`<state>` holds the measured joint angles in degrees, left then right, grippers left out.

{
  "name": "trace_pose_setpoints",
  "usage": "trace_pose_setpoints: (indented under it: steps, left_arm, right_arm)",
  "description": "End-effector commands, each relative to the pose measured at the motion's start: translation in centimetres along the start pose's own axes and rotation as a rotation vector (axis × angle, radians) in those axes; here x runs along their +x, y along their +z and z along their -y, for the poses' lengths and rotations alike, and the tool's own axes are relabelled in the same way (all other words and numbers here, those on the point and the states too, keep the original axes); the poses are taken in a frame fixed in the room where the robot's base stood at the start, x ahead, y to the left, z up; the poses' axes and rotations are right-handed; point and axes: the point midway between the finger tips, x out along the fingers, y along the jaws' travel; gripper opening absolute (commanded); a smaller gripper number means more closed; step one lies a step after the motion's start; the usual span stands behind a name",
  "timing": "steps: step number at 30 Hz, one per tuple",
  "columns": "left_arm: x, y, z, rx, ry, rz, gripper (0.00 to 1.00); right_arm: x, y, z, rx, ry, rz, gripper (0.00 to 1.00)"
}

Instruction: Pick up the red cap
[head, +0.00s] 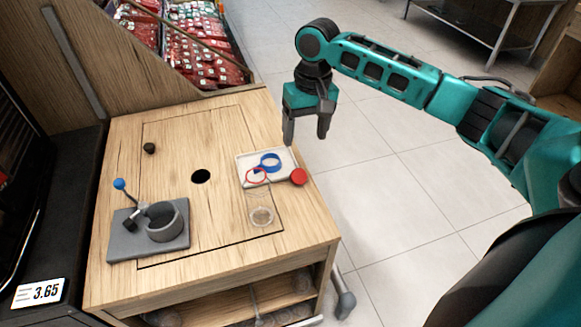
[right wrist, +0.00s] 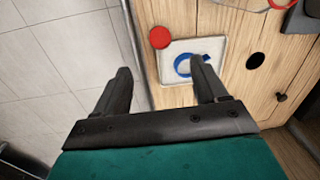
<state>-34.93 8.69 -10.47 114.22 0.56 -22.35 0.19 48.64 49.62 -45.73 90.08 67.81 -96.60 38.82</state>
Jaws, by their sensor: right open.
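The red cap (head: 299,176) is a small round disc at the right corner of the white tray, near the table's right edge. In the right wrist view the red cap (right wrist: 160,37) shows whole, at the tray's corner and beyond my fingertips. My right gripper (head: 306,132) is open and empty, pointing down past the table's right edge, apart from the cap. In the right wrist view, my right gripper (right wrist: 163,70) has its two dark fingers spread, with nothing between them. My left gripper is not in view.
The white tray (head: 246,159) holds a blue ring (head: 270,162). A grey juicer (head: 165,220) stands at the left of the wooden table (head: 220,130), which has a round hole (head: 201,176).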

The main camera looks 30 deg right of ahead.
Motion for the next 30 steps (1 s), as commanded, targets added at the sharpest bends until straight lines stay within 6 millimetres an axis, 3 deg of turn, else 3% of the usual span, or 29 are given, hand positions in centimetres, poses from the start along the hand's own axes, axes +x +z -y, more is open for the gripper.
trace_pose_setpoints:
  steps: [12,20,30]
  left_arm:
    - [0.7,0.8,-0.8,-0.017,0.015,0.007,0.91]
    - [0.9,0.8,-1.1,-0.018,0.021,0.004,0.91]
    - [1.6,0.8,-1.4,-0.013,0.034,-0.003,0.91]
  right_arm:
    - [6.7,0.0,-0.1,0.006,0.002,0.004,0.72]
    - [8.3,0.0,-0.1,0.004,0.001,0.002,0.72]
    - [12.7,-0.1,0.0,0.003,0.003,0.001,0.72]
